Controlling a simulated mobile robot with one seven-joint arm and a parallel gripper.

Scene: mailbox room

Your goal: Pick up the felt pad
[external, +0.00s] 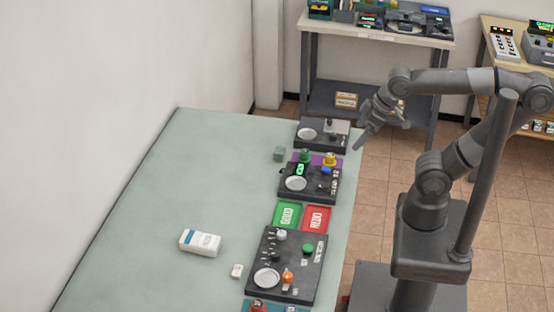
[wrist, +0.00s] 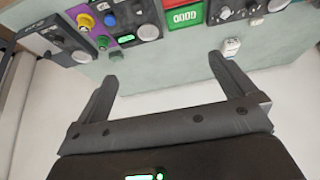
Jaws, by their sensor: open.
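I cannot tell for sure which thing is the felt pad. Two flat labelled squares, a green one (external: 287,215) and a red one (external: 316,218), lie side by side on the table between two dark panels. The green square also shows in the wrist view (wrist: 184,17), at the top. My gripper (external: 378,138) is open and empty, raised near the table's right edge. In the wrist view its two fingers (wrist: 163,67) are spread apart over bare tabletop, touching nothing.
Dark control panels (external: 289,264) with knobs line the right side of the pale green table (external: 165,190). A white box (external: 200,242), a small white block (external: 237,271) and a small green block (external: 280,153) stand on it. The left and middle tabletop is mostly clear.

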